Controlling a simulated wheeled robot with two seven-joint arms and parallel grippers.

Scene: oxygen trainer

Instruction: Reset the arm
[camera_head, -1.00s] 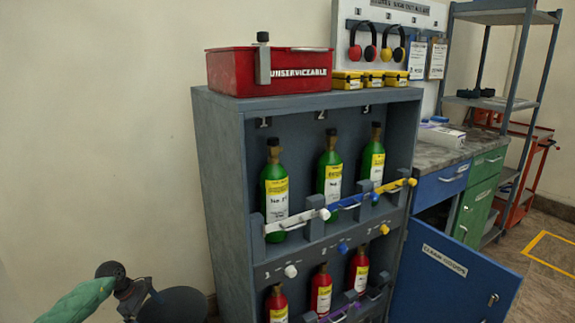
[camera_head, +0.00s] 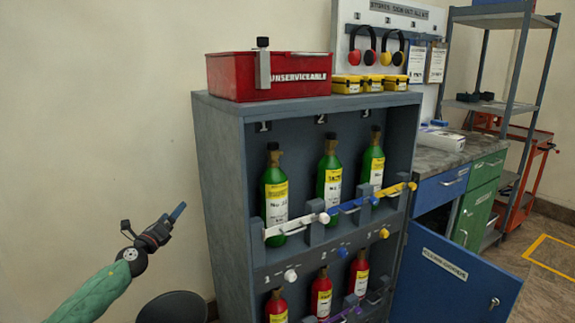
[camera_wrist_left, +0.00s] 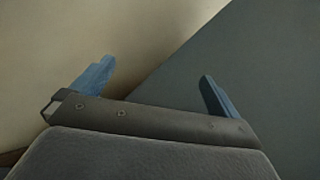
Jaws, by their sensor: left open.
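My left gripper (camera_head: 178,212) is in the head view at the lower left, on the end of my green-sleeved arm. It is beside the grey cabinet's left side, apart from it. In the left wrist view its two blue fingers (camera_wrist_left: 155,85) are spread wide with nothing between them. Beyond them are the cream wall and a dark grey surface. My right gripper is not in view.
The grey cabinet (camera_head: 222,190) holds green bottles (camera_head: 275,190) above and red bottles (camera_head: 321,292) below, behind coloured bars. A red box (camera_head: 230,75) sits on top. A blue door (camera_head: 450,285) stands open at the right. A dark round bin (camera_head: 172,308) is below my left arm.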

